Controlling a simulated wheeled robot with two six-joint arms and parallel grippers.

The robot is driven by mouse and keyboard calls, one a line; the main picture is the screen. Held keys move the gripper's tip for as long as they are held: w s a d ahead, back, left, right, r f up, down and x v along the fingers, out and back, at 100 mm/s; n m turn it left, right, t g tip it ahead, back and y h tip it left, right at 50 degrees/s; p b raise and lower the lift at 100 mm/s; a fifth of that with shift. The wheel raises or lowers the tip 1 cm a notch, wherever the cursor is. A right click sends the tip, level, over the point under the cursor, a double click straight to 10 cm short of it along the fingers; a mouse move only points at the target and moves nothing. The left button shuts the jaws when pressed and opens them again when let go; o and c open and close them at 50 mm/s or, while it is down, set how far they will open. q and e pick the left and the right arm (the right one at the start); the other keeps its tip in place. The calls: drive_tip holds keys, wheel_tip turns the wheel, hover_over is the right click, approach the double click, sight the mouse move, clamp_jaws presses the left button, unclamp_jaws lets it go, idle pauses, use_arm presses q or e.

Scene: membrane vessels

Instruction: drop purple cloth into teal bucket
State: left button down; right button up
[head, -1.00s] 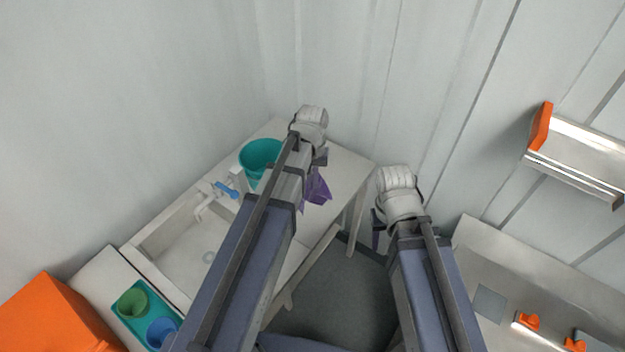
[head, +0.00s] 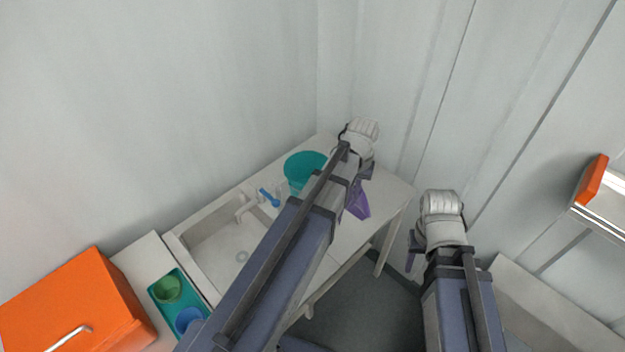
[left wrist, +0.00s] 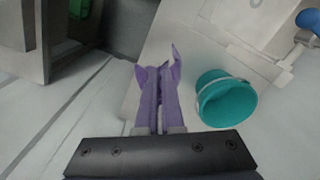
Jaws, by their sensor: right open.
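The purple cloth (head: 359,203) hangs from my left gripper (head: 362,173), which is shut on it, above the white counter. In the left wrist view the cloth (left wrist: 174,72) shows at and around the fingertips of the left gripper (left wrist: 160,100). The teal bucket (head: 303,172) stands on the counter to the left of the cloth, partly behind my left arm. In the left wrist view the bucket (left wrist: 224,101), with a pale handle, is just right of the cloth and apart from it. My right gripper (head: 411,250) is open and empty, past the counter's right end.
A white sink (head: 215,245) with a blue-handled tap (head: 268,197) is left of the bucket. A teal tray (head: 160,297) with a green cup (head: 167,289) and a blue cup (head: 188,320) is nearer, beside an orange box (head: 75,305). Walls close in behind the counter.

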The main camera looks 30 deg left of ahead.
use_arm(q)
drive_tip(key=shift+w, duration=0.1)
idle(0.5)
drive_tip(key=w+a+f+b, duration=0.5)
drive_tip(key=w+a, duration=0.4)
drive_tip(key=a, duration=0.3)
drive_tip(key=w+a+f+b, duration=0.6)
drive_tip(key=w+a, duration=0.3)
drive_tip(key=a, duration=0.4)
drive_tip(key=shift+a, duration=0.2)
drive_tip(key=shift+f, duration=0.1)
wheel_tip(320, 180, down, 6)
drive_tip(key=b, duration=0.6)
